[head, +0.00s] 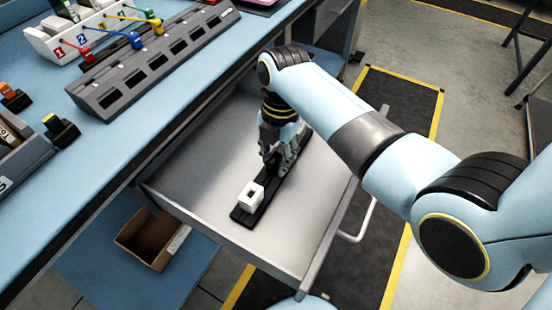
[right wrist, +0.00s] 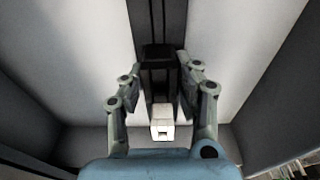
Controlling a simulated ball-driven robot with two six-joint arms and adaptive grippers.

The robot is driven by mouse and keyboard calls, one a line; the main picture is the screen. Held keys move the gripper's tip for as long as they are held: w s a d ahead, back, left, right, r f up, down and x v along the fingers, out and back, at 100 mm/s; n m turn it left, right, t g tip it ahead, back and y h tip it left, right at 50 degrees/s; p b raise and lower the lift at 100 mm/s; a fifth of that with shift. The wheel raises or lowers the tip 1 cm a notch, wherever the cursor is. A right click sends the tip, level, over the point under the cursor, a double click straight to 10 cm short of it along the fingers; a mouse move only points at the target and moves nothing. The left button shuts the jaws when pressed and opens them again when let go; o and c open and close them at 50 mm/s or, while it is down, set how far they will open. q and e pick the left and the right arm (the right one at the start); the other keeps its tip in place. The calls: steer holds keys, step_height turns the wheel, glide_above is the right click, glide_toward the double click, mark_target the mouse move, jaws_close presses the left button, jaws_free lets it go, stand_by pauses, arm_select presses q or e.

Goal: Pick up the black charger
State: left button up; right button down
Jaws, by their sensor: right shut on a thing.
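A long black strip (head: 243,216) lies in the open grey drawer. A white charger (head: 250,194) sits on its near part; it also shows in the right wrist view (right wrist: 162,119). My right gripper (head: 277,160) reaches down over the strip, beyond the white charger. In the right wrist view its two fingers (right wrist: 158,72) are closed in around the black charger (right wrist: 157,54), a dark block over the strip. In the head view the fingers hide the black charger. I cannot tell whether it still touches the strip. My left gripper is not in view.
The drawer (head: 185,174) has raised walls around the strip and bare metal floor beside it. The blue worktop (head: 120,140) edge runs along its left. A dark slotted rack (head: 150,65) stands on the worktop. An open cardboard box (head: 150,238) sits below.

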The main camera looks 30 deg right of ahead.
mark_target(274, 161)
steer(key=shift+r, duration=0.1)
step_height(274, 161, up, 4)
steer(key=shift+r+p, duration=0.1)
steer(key=shift+p, duration=0.35)
steer(key=d+r, duration=0.6)
steer(key=d, duration=0.5)
steer(key=shift+d+r, duration=0.3)
steer(key=shift+d, duration=0.05)
steer(key=shift+r+p, duration=0.8)
steer(key=shift+p, duration=0.35)
step_height(274, 161, up, 3)
steer(key=p, duration=0.3)
steer(key=shift+f+p, duration=0.1)
steer(key=shift+p, duration=0.3)
steer(key=shift+f, duration=0.1)
